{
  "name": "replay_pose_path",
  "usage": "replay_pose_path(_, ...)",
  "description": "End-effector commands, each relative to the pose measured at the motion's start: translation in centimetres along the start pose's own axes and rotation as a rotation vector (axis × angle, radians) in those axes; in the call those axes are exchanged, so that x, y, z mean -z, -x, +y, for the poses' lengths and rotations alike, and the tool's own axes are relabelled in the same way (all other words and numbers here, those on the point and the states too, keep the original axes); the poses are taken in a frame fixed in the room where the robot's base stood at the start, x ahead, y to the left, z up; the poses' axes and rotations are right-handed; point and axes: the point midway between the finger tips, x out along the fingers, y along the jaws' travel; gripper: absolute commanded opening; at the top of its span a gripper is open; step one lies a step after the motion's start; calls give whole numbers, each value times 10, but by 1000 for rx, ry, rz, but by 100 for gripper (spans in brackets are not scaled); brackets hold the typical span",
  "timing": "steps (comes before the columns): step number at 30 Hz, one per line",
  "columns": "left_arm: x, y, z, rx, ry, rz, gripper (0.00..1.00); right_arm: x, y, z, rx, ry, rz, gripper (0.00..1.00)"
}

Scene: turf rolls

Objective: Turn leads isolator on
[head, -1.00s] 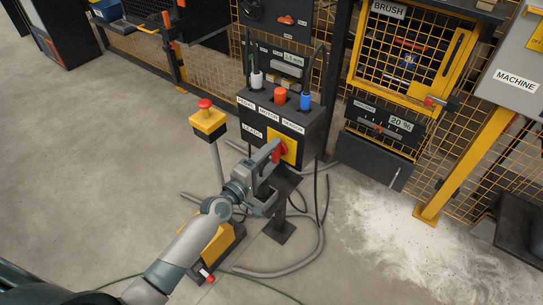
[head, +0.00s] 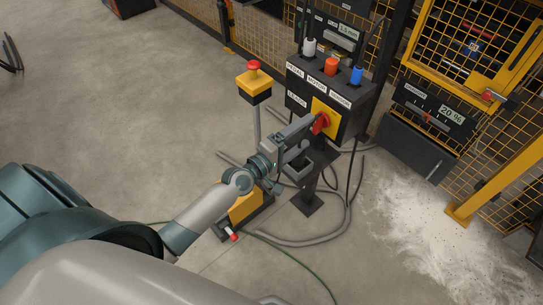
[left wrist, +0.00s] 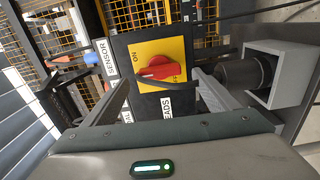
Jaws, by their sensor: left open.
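The leads isolator is a red rotary handle (head: 320,123) on a yellow plate (head: 333,108), on the front of a black box labelled LEADS. In the left wrist view the red handle (left wrist: 160,68) lies roughly crosswise on the yellow plate (left wrist: 150,47), with ON lettering at one side and other lettering partly hidden behind the handle. My left gripper (head: 311,139) is open in front of the plate, its fingers to either side of the handle in the wrist view (left wrist: 160,85). I cannot tell whether a finger touches the handle. My right gripper is not in view.
The box top carries white, orange and blue plugs (head: 357,75) with cables. A red-topped yellow stop post (head: 254,82) stands left of the box. A yellow mesh cage (head: 480,50) stands to the right. Grey hoses (head: 310,238) and pale powder (head: 430,225) lie on the floor.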

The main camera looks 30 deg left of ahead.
Motion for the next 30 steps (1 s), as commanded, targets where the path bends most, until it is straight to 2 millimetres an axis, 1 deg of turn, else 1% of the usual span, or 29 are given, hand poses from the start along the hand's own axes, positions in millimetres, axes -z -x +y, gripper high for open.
replay_pose_path(1,0,11,-1,2,-1,-1,81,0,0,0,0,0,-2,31)
replay_pose_path(7,0,51,-2,3,0,-2,81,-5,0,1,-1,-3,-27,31)
replay_pose_path(9,0,65,-3,3,-1,-2,81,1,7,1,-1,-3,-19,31)
replay_pose_path(12,0,84,-3,4,-1,-2,81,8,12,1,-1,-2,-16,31)
replay_pose_path(16,0,104,-2,3,-1,-2,81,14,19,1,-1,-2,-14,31)
replay_pose_path(18,0,112,-2,3,-1,-2,81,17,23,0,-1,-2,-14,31)
replay_pose_path(22,0,123,-1,2,-1,-1,81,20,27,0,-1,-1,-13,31)
replay_pose_path(25,0,127,-1,1,0,-1,81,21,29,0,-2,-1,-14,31)
replay_pose_path(30,0,128,0,1,0,-1,81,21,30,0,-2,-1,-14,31)
